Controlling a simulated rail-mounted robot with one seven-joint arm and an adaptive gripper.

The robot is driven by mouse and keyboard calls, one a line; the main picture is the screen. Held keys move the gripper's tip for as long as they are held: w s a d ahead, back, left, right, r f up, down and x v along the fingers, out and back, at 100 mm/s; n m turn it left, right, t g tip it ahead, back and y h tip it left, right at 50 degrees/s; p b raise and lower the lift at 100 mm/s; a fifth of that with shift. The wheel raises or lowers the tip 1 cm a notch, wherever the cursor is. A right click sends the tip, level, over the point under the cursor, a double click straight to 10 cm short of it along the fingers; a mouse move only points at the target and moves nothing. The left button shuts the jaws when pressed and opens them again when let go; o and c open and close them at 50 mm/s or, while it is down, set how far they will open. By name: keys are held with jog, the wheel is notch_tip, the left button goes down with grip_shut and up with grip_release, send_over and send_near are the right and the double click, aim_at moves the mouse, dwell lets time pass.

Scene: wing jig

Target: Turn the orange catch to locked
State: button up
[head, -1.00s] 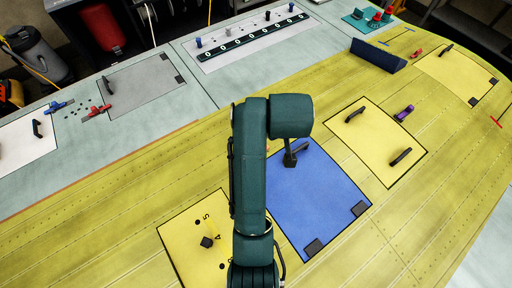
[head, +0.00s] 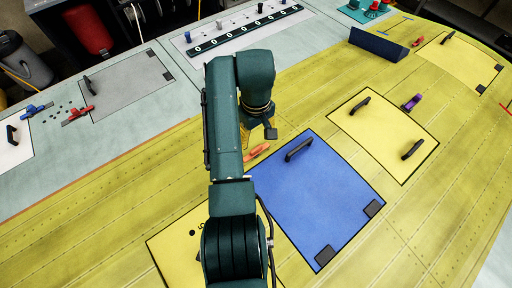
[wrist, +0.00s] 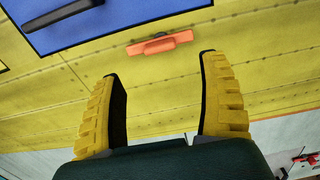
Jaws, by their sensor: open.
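The orange catch (head: 257,151) sits on the yellow wing skin just outside the upper-left edge of the blue panel (head: 315,195). Its bar lies roughly along that edge and does not visibly overlap the panel. In the wrist view the catch (wrist: 160,43) lies beyond my fingertips, with a raised middle and its bar nearly level. My gripper (wrist: 160,66) is open and empty, its two yellow ribbed fingers wide apart and short of the catch. In the head view the arm hides most of my gripper.
The blue panel has a black handle (head: 299,149) near the catch. A yellow panel (head: 385,130) with two black handles lies to the right, with a purple catch (head: 412,103) beside it. Red (head: 78,114) and blue catches (head: 36,110) lie at the left. The skin around the orange catch is clear.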

aim_at(256, 148)
notch_tip(256, 148, down, 9)
jog(key=shift+r, duration=0.2)
jog(key=shift+c, duration=0.4)
jog(key=c, duration=1.1)
